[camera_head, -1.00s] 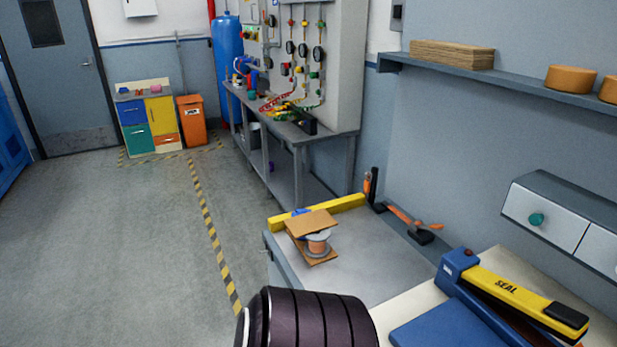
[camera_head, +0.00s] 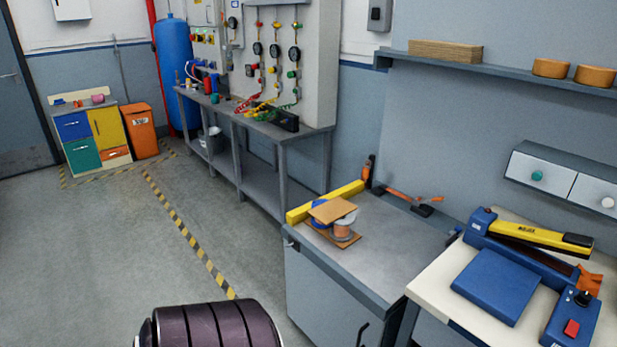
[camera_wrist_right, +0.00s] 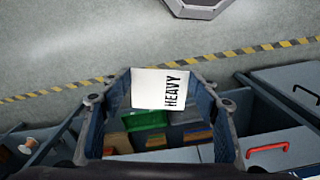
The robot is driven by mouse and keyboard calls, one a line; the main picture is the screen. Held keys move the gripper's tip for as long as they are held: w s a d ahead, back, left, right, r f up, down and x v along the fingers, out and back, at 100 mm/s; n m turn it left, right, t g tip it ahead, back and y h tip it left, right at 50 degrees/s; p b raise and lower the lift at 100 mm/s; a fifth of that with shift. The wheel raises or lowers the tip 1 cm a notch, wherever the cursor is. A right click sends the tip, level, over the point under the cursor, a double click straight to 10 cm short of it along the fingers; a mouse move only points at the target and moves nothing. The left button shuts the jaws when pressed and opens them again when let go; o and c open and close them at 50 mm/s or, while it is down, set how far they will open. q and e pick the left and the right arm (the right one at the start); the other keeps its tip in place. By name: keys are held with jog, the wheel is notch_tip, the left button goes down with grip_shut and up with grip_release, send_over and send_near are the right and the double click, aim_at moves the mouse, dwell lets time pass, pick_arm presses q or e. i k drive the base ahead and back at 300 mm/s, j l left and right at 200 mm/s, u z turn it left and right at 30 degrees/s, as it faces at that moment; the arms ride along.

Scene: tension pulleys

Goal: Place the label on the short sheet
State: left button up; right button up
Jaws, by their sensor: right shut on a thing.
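A white label (camera_wrist_right: 150,88) with the word HEAVY in black shows in the right wrist view. My right gripper (camera_wrist_right: 163,82) is shut on it, with the label held between the two dark fingertips, above the floor and open drawers. In the head view, two thin brown sheets lie at the far end of a grey cabinet, an upper sheet (camera_head: 333,209) and a lower sheet (camera_head: 341,242), with spools (camera_head: 342,230) between them. I cannot tell which, if either, is the short sheet. My right gripper does not show in the head view. My left gripper is in neither view.
A yellow bar (camera_head: 325,202) edges the grey cabinet (camera_head: 385,240). A blue and yellow sealer (camera_head: 497,285) stands on the cream table at right. Open drawers with coloured contents (camera_wrist_right: 150,120) show beyond my fingers in the wrist view. The floor at left is clear.

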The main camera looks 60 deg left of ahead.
aim_at(329, 207)
jog(key=j+u, duration=0.2)
jog(key=u, duration=0.15)
jog(key=j+u, duration=0.2)
jog(key=u, duration=0.15)
jog(key=i+j+u, duration=0.1)
jog(key=u, duration=0.25)
jog(key=i+j, duration=0.3)
jog(key=j, duration=0.15)
jog(key=i+j, duration=0.3)
jog(key=j, duration=0.15)
jog(key=i+j, duration=0.3)
jog(key=j, duration=0.15)
jog(key=i+j, duration=0.3)
jog(key=j, duration=0.15)
jog(key=i+j, duration=0.3)
jog(key=j, duration=0.15)
jog(key=i+j, duration=0.3)
jog(key=j, duration=0.15)
